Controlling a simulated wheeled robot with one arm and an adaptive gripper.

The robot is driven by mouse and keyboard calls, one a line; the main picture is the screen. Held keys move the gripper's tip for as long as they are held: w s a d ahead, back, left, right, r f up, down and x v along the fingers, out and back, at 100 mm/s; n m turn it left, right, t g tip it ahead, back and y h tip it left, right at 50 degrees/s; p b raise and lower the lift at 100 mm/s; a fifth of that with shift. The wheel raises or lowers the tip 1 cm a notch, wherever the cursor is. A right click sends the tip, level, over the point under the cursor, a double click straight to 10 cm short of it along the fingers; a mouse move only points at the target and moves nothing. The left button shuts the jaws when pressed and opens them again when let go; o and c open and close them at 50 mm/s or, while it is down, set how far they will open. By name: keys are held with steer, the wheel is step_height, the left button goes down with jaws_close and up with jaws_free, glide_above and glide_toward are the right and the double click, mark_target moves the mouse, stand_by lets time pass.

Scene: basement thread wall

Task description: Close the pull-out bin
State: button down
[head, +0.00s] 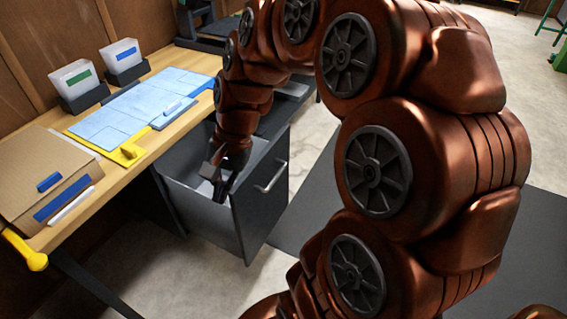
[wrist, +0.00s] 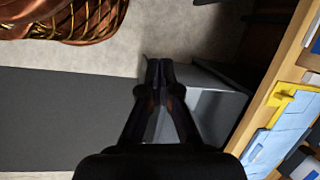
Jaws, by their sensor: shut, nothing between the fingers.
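The pull-out bin (head: 196,212) is pulled out from under the workbench, a grey open-topped box with a dark front panel (head: 260,205). A silver bar handle (head: 271,177) is on the panel's outer face. My gripper (head: 222,188) points down at the bin, close to the inner side of the front panel; I cannot tell whether it touches. In the wrist view the shut, empty fingers (wrist: 159,72) overlap the bin's edge, and the grey bin (wrist: 218,108) lies to their right. My arm hides part of the bin's back and the bench edge.
A dark floor mat (head: 325,205) lies right of the bin, with clear floor around.

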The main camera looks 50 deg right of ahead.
steer(key=w+d+f+m+t+b, duration=0.25)
steer(key=w+d+f+m, duration=0.2)
steer(key=d, duration=0.35)
steer(key=w+d+f+m+t+b, duration=0.2)
steer(key=w+d+f+m+b, duration=0.15)
steer(key=d+m, duration=0.35)
steer(key=s+d+f+m+t+b, duration=0.1)
steer(key=d+f+m+b, duration=0.15)
steer(key=d, duration=0.45)
steer(key=s+d+f+m+t+h+b, duration=0.1)
steer(key=s+d+f+m, duration=0.1)
steer(key=d+m, duration=0.35)
steer(key=s+d+f+m+t+b, duration=0.1)
steer(key=d+f+m+b, duration=0.1)
steer(key=d, duration=0.7)
steer(key=b, duration=0.2)
glide_toward(277, 155)
steer(key=shift+n, duration=0.25)
steer(key=w+f, duration=0.2)
steer(key=f, duration=0.1)
steer(key=a+f, duration=0.1)
steer(key=f, duration=0.1)
steer(key=shift+w+f, duration=0.1)
steer(key=shift+w, duration=0.3)
steer(key=shift+w+a, duration=0.15)
steer(key=shift+w, duration=0.4)
steer(key=shift+p, duration=0.3)
